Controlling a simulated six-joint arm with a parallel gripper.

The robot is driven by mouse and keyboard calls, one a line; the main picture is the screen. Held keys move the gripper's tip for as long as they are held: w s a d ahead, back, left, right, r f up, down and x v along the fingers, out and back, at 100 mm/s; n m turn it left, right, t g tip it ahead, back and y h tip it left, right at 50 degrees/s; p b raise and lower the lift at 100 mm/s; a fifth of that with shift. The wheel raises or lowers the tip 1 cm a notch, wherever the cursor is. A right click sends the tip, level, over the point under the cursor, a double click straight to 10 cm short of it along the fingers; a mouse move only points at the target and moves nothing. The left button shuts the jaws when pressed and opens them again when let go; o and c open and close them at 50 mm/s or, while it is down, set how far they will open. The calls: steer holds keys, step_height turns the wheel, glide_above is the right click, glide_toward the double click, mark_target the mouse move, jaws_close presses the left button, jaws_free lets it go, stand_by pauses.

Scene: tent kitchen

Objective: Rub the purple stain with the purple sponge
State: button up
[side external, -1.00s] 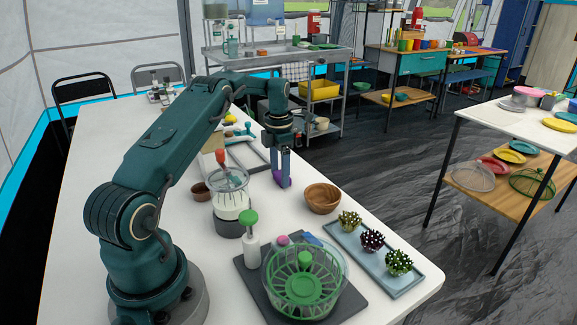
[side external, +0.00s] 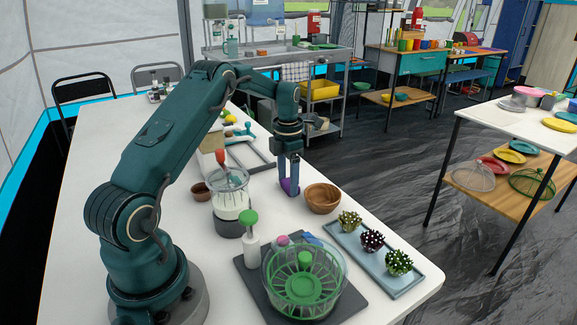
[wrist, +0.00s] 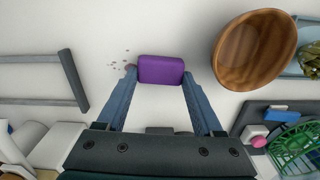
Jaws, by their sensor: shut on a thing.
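My gripper (side external: 289,180) points down over the white table and is shut on the purple sponge (side external: 291,187). In the wrist view the sponge (wrist: 161,69) lies between the two fingertips. It is at or close to the table surface; whether it touches is not clear. A patch of small dark specks (wrist: 124,56) lies on the table just left of the sponge, by the left fingertip. It may be the stain, but its colour is too faint to tell, and part may be hidden under the sponge.
A wooden bowl (side external: 322,198) stands close to the right of my gripper. A grey-blue tray (side external: 372,262) with spiky balls and a green salad spinner (side external: 305,280) are nearer. A glass jar (side external: 229,195) stands left, and a grey frame (side external: 246,150) lies behind.

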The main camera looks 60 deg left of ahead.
steer(key=shift+r, duration=3.05)
step_height(320, 180, up, 3)
